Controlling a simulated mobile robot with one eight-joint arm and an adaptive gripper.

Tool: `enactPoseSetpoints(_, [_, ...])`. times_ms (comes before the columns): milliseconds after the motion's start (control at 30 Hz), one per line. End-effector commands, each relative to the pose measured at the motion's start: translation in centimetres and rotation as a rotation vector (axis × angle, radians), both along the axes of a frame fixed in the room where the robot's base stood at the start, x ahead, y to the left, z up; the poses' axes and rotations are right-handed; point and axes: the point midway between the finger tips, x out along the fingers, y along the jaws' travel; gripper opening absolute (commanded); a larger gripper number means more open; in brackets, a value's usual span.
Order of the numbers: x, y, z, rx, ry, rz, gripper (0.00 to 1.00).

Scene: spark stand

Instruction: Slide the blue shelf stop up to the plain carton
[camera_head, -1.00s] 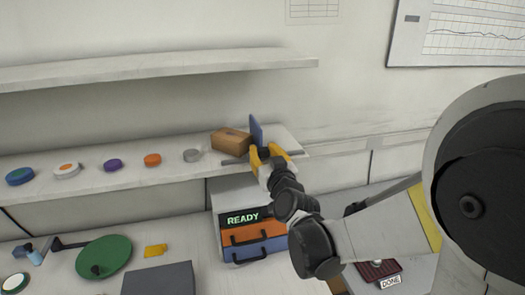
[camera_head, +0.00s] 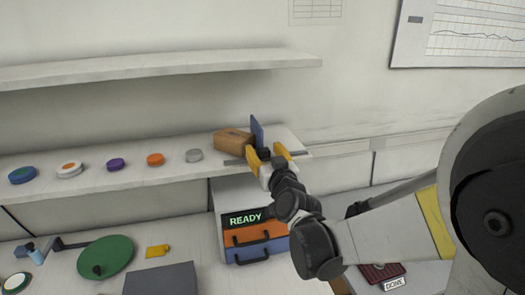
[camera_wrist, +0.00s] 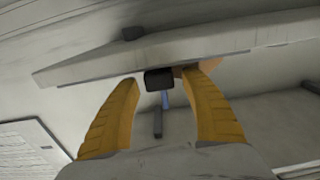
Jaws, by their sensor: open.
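The blue shelf stop (camera_head: 257,131) stands upright near the right end of the lower shelf. A dark block (camera_head: 264,154) is at its front foot. The plain brown carton (camera_head: 232,141) lies just left of the stop; whether they touch I cannot tell. My gripper (camera_head: 267,156) is in front of the shelf edge, its yellow fingers open on either side of the dark block. In the wrist view the dark block (camera_wrist: 159,79) shows between the open fingers, with a blue strip (camera_wrist: 165,100) below it. The carton is mostly hidden there behind the right finger.
An upper shelf (camera_head: 160,68) runs above. Below are a READY box (camera_head: 248,219) with orange and blue drawers, and a green disc (camera_head: 105,257) on the bench. The shelf's right end is clear.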

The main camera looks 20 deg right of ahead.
Motion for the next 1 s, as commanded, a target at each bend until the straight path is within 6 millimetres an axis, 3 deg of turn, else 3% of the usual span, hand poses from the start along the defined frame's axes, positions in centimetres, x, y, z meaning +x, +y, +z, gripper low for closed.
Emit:
enactPoseSetpoints(167, [-1.1, 0.0, 0.0, -0.001, 0.0, 0.0, 0.54])
enactPoseSetpoints(600, [-10.1, 0.0, 0.0, -0.001, 0.0, 0.001, 0.54])
enactPoseSetpoints(800, [-11.8, 0.0, 0.0, 0.0, 0.0, 0.001, 0.54])
enactPoseSetpoints(1000, [-12.0, 0.0, 0.0, 0.0, 0.0, 0.001, 0.54])
